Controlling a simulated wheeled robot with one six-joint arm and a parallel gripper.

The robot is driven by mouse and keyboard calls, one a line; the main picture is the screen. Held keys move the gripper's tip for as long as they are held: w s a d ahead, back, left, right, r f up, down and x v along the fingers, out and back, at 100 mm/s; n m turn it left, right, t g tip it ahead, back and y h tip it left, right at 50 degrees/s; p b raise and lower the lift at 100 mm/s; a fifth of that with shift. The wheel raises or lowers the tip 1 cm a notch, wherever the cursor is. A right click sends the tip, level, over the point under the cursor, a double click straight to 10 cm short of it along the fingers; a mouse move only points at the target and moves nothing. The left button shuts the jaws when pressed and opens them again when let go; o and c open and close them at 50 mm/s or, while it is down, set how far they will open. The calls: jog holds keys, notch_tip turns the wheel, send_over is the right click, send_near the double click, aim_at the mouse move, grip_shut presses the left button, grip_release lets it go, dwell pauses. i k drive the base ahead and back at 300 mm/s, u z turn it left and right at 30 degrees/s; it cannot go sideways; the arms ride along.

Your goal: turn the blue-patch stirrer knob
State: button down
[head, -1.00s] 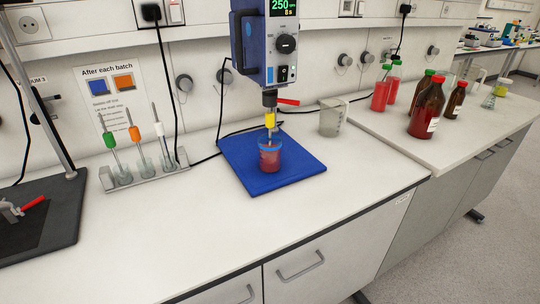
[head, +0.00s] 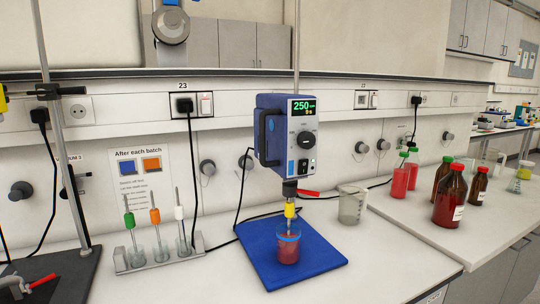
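The overhead stirrer (head: 272,131) is a blue box with a grey front panel, on a vertical rod above the bench. Its dark round knob (head: 306,140) sits mid-panel, under a lit green display (head: 303,107) reading 250. A small blue patch (head: 291,168) is at the panel's lower left. Below the panel are a chuck with a red lever (head: 309,192) and a yellow-marked shaft (head: 290,210), which reaches into a beaker of red liquid (head: 287,247).
The beaker stands on a blue base plate (head: 256,258). A rack (head: 133,262) of stirring shafts is at left, beside a stand rod (head: 60,130). A glass beaker (head: 352,208) and several bottles stand at right. Open bench (head: 390,266) lies right of the plate.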

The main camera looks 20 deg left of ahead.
aim_at(305, 140)
jog(key=u, duration=0.2)
jog(key=i, duration=0.1)
jog(key=u, duration=0.75)
